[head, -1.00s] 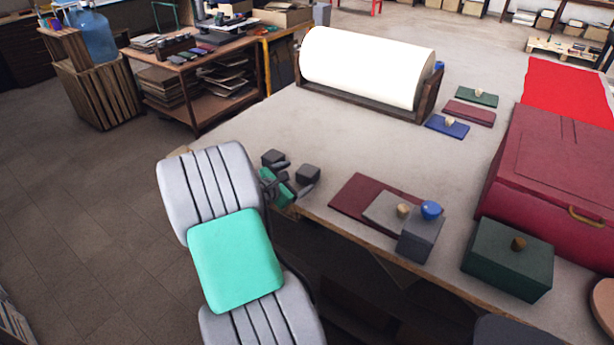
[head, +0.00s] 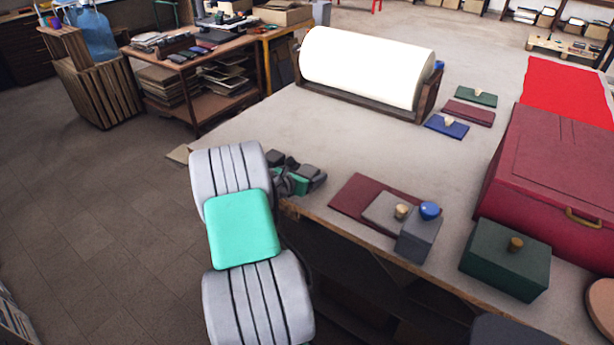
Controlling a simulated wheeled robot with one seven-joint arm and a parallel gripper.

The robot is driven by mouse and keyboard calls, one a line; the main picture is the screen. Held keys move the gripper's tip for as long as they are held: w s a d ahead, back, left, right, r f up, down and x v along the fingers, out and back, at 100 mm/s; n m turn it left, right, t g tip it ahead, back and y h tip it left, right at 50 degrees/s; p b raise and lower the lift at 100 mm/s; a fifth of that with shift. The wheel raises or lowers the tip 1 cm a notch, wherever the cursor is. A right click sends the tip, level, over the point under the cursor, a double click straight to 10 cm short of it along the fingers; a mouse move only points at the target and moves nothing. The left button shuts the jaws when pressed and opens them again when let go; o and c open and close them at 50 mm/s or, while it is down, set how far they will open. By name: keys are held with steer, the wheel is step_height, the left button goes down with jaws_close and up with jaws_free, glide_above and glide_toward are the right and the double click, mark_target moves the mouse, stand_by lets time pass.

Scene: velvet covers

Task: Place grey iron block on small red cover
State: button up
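A grey block with a blue ball knob (head: 418,240) stands near the front edge of the table. It partly overlaps a flat grey plate with a wooden knob (head: 381,210) in the picture. A dark red cover (head: 352,193) lies flat under or beside that plate. A smaller dark red cover (head: 468,113) lies further back, between a green and a blue plate. My gripper (head: 298,170) is at the left front edge of the table, left of the larger red cover. Its dark fingers look apart and empty, though the gap is seen at an angle.
A dark green box with a wooden knob (head: 506,260) and a large crimson case (head: 553,175) stand at the right. A white roll on a stand (head: 366,65) is at the back. A blue plate (head: 447,127) and a green plate (head: 476,97) flank the smaller cover. The middle table is clear.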

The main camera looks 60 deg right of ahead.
jaws_close()
stand_by(0.7)
steer(key=shift+d+r, duration=0.1)
steer(key=shift+r, duration=0.05)
